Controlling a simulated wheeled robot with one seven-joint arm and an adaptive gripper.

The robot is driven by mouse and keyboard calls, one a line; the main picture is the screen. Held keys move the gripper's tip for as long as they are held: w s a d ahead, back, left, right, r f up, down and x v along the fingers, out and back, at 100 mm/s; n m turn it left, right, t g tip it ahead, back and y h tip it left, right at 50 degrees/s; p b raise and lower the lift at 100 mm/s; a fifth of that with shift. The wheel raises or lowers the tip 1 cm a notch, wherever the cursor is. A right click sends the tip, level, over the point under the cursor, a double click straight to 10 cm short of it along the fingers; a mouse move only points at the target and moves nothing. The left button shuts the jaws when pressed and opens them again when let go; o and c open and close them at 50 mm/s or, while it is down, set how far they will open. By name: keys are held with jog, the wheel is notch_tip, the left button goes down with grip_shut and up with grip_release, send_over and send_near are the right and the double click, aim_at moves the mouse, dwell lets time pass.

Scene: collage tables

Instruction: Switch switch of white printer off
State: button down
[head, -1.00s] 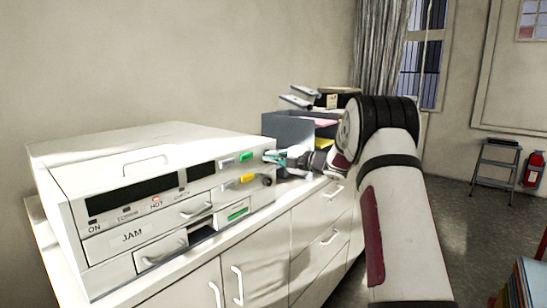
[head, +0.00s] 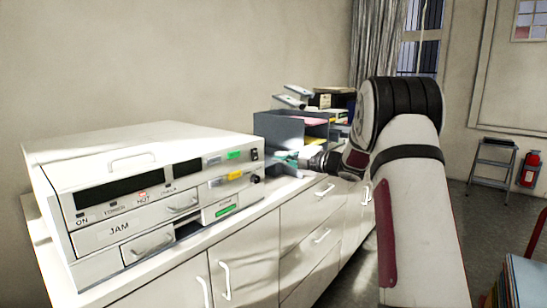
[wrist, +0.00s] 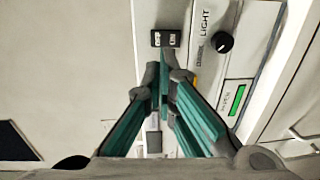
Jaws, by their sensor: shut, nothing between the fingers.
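The white printer (head: 150,150) stands on the cabinet top at the left in the head view. Its small black switch (head: 255,154) is at the right end of the front panel, above a black knob. In the wrist view the switch (wrist: 165,38) is a black rectangle with two pale marks, just beyond my fingertips. My gripper (head: 280,156) is to the right of the switch in the head view, with a visible gap. Its teal fingers (wrist: 164,65) are closed together and empty. I cannot tell which way the switch is set.
A grey paper organizer (head: 280,128) with coloured sheets stands behind my gripper. The white cabinet (head: 250,255) runs below the printer. A step stool (head: 492,165) and a red fire extinguisher (head: 529,169) are far right. The floor between is open.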

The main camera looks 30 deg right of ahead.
jog(key=shift+v, duration=2.1)
jog(key=a+r+m+h, duration=0.4)
jog(key=r+m+h, duration=0.2)
jog(key=r, duration=0.2)
jog(key=s+a+r+m+g+h, duration=0.1)
jog(key=s+a+r+m+h, duration=0.25)
jog(key=s+m, duration=0.3)
jog(key=s+a+f+m+g+y, duration=0.1)
jog(key=s+a+f+m+g, duration=0.2)
jog(key=s, duration=0.8)
jog(key=s+a+f+m+g+y, duration=0.1)
jog(key=s+a+f+m+g, duration=0.2)
jog(key=s+a+f, duration=0.4)
jog(key=s+a+f+m+g+y, duration=0.1)
jog(key=s+a+f+m+g, duration=0.2)
jog(key=s+a, duration=0.7)
jog(key=s+f+g, duration=0.1)
jog(key=s+f, duration=0.1)
jog(key=s, duration=0.5)
jog(key=shift+a+f+y, duration=0.35)
jog(key=shift+f, duration=0.05)
jog(key=shift+m, duration=0.25)
